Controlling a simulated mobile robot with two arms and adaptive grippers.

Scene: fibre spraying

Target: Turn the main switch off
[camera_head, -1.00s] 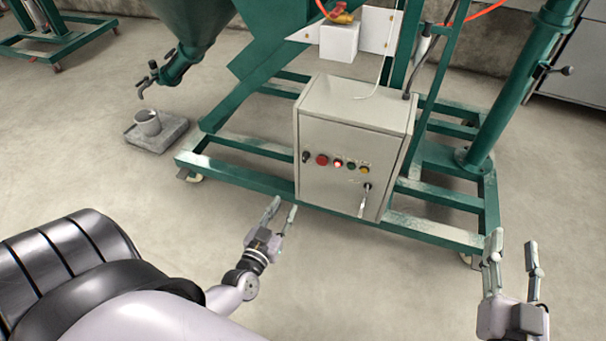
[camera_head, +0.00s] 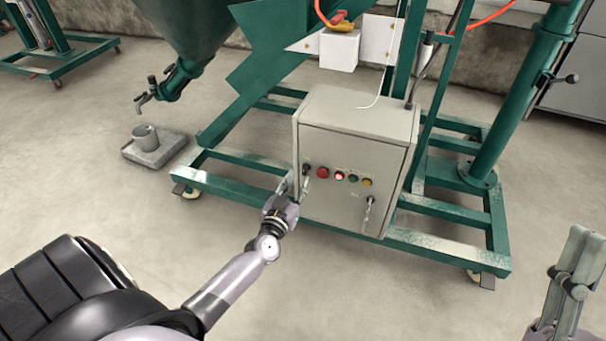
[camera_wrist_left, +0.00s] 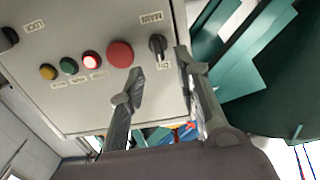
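The main switch (camera_head: 306,170) is a small black knob at the left end of the control row on the grey box (camera_head: 345,197). My left gripper (camera_head: 294,187) is at the box's left front edge, just below the knob. In the left wrist view its two fingers (camera_wrist_left: 160,68) are apart, with nothing between them and the knob beyond their tips. My right gripper (camera_head: 582,250) is at the right edge, partly cut off; its fingers overlap.
Beside the switch are a red button (camera_head: 323,173), a lit red lamp (camera_head: 339,176), a green and a yellow button, and a lock handle (camera_head: 369,208) lower right. The green frame (camera_head: 440,245) surrounds the box's base. The floor in front is clear.

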